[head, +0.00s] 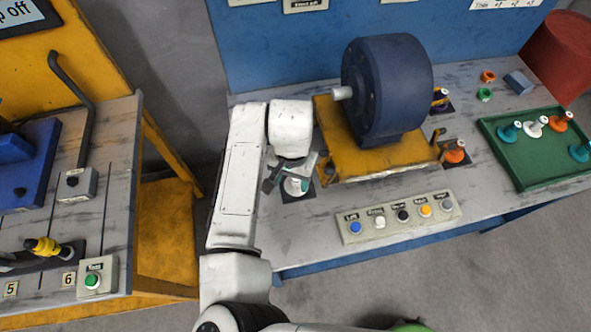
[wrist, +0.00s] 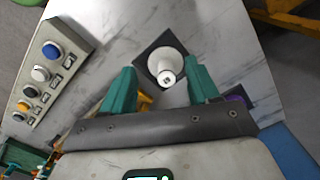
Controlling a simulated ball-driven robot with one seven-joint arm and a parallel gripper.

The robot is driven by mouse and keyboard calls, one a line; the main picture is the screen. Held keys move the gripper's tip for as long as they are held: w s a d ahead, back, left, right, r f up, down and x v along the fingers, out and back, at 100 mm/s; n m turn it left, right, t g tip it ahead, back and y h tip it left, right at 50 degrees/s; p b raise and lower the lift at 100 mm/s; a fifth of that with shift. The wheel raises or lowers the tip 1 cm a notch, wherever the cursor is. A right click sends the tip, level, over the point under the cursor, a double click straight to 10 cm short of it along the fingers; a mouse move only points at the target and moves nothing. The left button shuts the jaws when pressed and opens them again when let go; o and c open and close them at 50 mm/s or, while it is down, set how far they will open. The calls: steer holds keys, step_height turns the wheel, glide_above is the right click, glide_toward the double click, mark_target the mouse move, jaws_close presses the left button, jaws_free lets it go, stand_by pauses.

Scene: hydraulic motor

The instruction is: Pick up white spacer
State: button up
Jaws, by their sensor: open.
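A white spacer (head: 296,187) sits on a dark square pad (head: 291,197) on the grey bench, left of the yellow motor stand. In the wrist view, the white spacer (wrist: 168,63), with a round flange and a central knob, stands on its dark pad (wrist: 145,54). My gripper (head: 287,176) is just over it. In the wrist view, my gripper (wrist: 160,73) has its two teal fingers spread open, one on each side of the spacer's knob, with gaps visible. I cannot tell how far down the fingertips reach. Another white-topped spacer (head: 535,127) stands in the green tray.
The blue motor (head: 388,88) on its yellow stand (head: 375,163) is close on the right. A button panel (head: 398,217) lies in front. The green tray (head: 530,175) holds several coloured spacers at the right. Bare bench (head: 290,238) lies in front of the pad.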

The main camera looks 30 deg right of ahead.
mark_target(296, 181)
steer(key=w+d, duration=0.1)
steer(key=w+d+r, duration=0.1)
steer(key=shift+w+d+r, duration=0.15)
steer(key=shift+w+d, duration=0.1)
steer(key=shift+w, duration=0.15)
steer(key=shift+w+d+f, duration=0.15)
steer(key=shift+f, duration=0.05)
steer(key=f, duration=1)
steer(key=shift+d+p, duration=0.2)
steer(key=shift+p, duration=0.15)
steer(key=shift+c, duration=0.2)
jaws_close()
